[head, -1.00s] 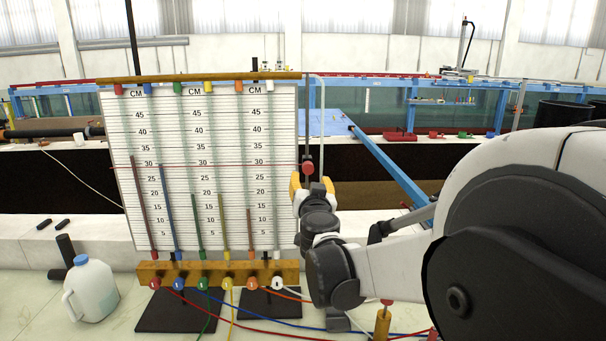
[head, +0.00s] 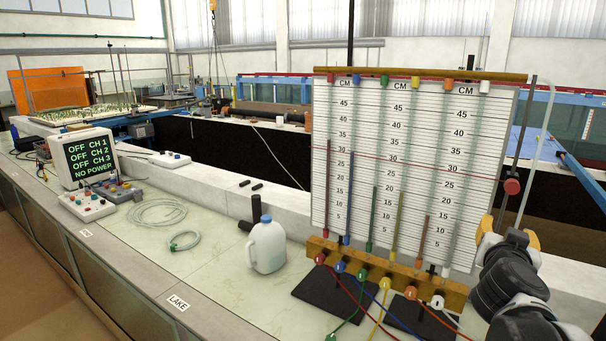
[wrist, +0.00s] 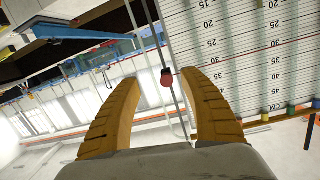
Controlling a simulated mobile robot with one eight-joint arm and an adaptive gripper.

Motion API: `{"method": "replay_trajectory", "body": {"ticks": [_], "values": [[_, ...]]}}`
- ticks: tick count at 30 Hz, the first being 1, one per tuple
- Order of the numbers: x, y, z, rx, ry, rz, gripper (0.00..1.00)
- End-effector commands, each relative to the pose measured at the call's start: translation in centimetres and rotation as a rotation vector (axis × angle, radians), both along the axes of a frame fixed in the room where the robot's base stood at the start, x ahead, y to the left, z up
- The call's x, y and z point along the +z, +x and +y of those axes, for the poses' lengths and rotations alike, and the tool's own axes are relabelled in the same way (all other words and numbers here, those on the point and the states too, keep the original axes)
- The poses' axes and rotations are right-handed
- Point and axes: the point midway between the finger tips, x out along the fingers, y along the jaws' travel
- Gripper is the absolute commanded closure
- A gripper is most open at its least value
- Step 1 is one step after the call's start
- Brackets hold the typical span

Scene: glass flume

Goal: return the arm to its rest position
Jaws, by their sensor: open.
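My gripper (wrist: 165,105) is open in the wrist view, with its two yellow fingers apart and nothing between them. Beyond the fingers, a red knob (wrist: 167,78) sits on a thin vertical rod. In the head view my gripper (head: 510,232) is at the right edge of the white manometer board (head: 330,185), just below the same red knob (head: 512,186). My dark wrist links hang at the lower right and hide part of the board's right end. The fingertips are partly hidden in the head view.
A wooden manifold (head: 460,292) with coloured tubes runs along the board's foot. A white jug (head: 267,248) stands left of it. Further left are coiled tubing (head: 158,213) and a monitor (head: 87,158) reading "NO POWER". The counter's front left is mostly clear.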

Motion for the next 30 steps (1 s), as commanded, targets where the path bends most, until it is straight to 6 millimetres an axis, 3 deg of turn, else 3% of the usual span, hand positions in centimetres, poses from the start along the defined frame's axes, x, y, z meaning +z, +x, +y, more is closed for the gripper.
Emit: {"method": "replay_trajectory", "body": {"ticks": [1, 6, 9, 12, 15, 18, 30], "values": [[-3.4, -1.5, 2.1, 0.01, 0.024, 0.074, 0.48], [-13.5, -6.8, 10.5, 0.166, 0.112, 0.428, 0.48], [-18.2, -9.8, 15.7, 0.326, 0.147, 0.598, 0.48], [-21.4, -12.4, 20.2, 0.487, 0.164, 0.716, 0.48], [-23.2, -14.3, 23.4, 0.613, 0.169, 0.786, 0.48], [-24.0, -15.4, 25.1, 0.686, 0.171, 0.82, 0.48], [-24.0, -15.7, 25.6, 0.71, 0.17, 0.83, 0.48]]}}
